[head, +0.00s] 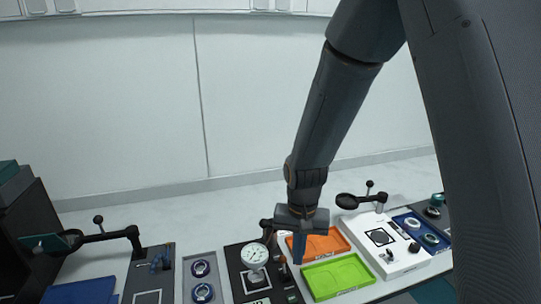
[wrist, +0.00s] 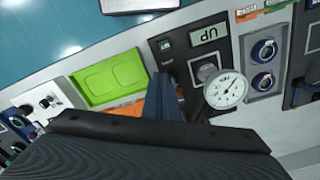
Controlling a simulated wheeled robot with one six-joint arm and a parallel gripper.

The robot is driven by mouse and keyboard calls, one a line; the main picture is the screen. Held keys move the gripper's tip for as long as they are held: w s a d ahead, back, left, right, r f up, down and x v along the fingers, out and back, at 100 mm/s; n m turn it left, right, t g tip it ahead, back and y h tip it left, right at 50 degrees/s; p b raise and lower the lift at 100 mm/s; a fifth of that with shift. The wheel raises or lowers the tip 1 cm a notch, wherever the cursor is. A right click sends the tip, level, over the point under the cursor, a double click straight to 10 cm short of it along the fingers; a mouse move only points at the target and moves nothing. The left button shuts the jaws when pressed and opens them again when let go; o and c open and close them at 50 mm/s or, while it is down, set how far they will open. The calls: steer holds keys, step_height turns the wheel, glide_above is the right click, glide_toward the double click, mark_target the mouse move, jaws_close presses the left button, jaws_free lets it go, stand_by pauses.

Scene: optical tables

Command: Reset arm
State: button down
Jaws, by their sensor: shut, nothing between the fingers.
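My arm reaches down from the top right in the head view, and my gripper (head: 298,258) points down over the bench. Its fingers are together with nothing between them. The gripper is in front of the orange tray (head: 330,243), beside the green tray (head: 338,277) and to the right of the dial gauge (head: 254,256). In the wrist view the blue-grey fingers of my gripper (wrist: 163,97) show between the green tray (wrist: 100,78) and the dial gauge (wrist: 226,89). I cannot tell its exact height above the bench.
A white device (head: 384,247) and a blue tray with round parts (head: 425,228) stand at the right. A grey tray with two ringed parts (head: 203,270) is left of the gauge. A magnifier on an arm (head: 75,240) stands far left. The wall behind is bare.

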steer(key=s+d+r+n+t+b, duration=0.1)
steer(key=s+d+b, duration=0.3)
steer(key=s+d, duration=0.5)
steer(key=shift+d+r+n, duration=0.7)
steer(key=shift+d+r, duration=0.2)
steer(key=shift+d, duration=0.2)
